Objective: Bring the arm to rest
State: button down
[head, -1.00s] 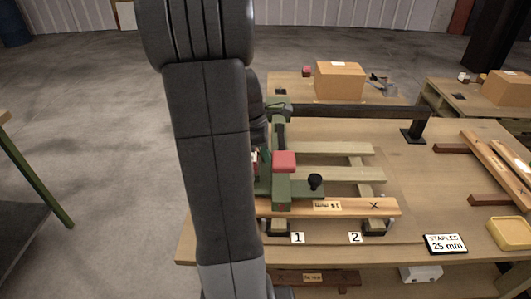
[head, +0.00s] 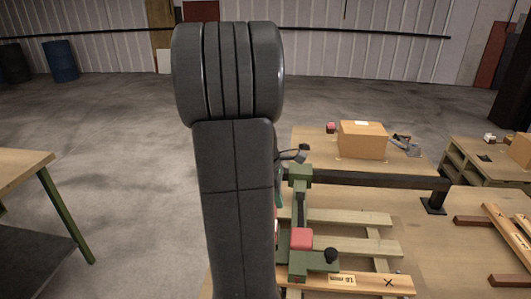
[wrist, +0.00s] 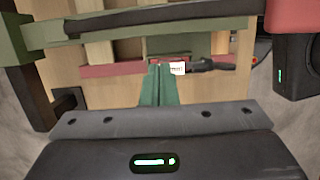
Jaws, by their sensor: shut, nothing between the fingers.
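My arm stands upright in the head view and covers the left-middle of the picture. My gripper (wrist: 157,84) shows in the wrist view as two green fingers close together, shut with nothing held. The fingers point toward the workbench, with a dark tool and a small white label beyond their tips. In the head view my gripper is hidden behind the arm.
A dark bar (head: 375,180) spans the workbench behind the slats. A cardboard box (head: 362,140) sits at the back, beside a grey tool (head: 403,144). Planks (head: 513,235) lie at the right. Another table (head: 25,165) stands at the left, with open floor between.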

jog(key=shift+f, duration=0.15)
jog(key=b, duration=0.9)
send_over(287, 236)
jog(key=f, duration=0.9)
jog(key=shift+a+f, duration=0.3)
jog(key=shift+a, duration=0.1)
jog(key=shift+f, duration=0.15)
jog(key=shift+a+r, duration=0.2)
jog(key=shift+a, duration=0.25)
